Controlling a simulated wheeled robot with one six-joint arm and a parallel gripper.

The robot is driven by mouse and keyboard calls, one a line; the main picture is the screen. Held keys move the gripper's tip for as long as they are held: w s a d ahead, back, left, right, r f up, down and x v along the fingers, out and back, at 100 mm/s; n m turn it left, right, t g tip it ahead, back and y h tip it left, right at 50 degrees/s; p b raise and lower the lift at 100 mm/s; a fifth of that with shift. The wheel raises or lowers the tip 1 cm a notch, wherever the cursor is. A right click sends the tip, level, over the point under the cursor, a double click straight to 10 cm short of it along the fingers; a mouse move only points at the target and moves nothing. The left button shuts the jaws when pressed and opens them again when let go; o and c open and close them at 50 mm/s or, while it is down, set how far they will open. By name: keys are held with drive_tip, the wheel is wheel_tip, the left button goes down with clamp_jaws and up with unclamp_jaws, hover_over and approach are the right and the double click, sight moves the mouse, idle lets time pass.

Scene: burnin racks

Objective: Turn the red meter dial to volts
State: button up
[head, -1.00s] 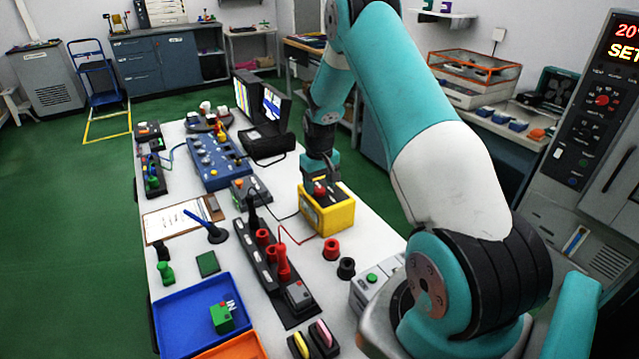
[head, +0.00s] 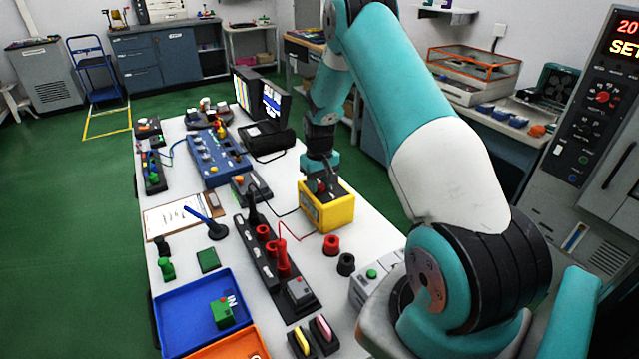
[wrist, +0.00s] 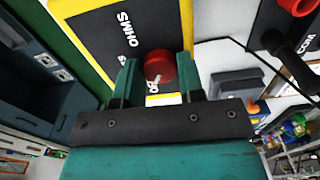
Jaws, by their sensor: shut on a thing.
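The yellow meter (head: 340,216) with a dark top stands on the white table in the head view. Its red dial (wrist: 161,68) shows in the wrist view, between my two green fingers, with a small pale mark on its face. My gripper (wrist: 159,76) is shut on the dial from above. The label OHMS (wrist: 125,30) is readable on the black panel. Other labels lie beside and below the dial, partly hidden by my fingers; I cannot read them fully.
A black strip (head: 262,262) with red plugs stands left of the meter, joined by a red lead. Red and black round sockets (head: 332,244) stand in front. A blue tray (head: 205,308) and a blue panel (head: 219,160) are further left.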

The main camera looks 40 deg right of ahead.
sight(319, 185)
drive_tip(key=shift+m, duration=0.3)
drive_tip(key=m+b, duration=0.2)
drive_tip(key=m, duration=0.3)
drive_tip(key=shift+m, duration=0.3)
drive_tip(key=m+b, duration=0.1)
drive_tip(key=m, duration=0.4)
drive_tip(key=shift+r+m, duration=0.1)
drive_tip(key=shift+m, duration=0.2)
drive_tip(key=o, duration=0.9)
wheel_tip(319, 185, up, 17)
drive_tip(key=b, duration=0.2)
drive_tip(key=shift+r+b, duration=0.2)
drive_tip(key=shift+b, duration=0.2)
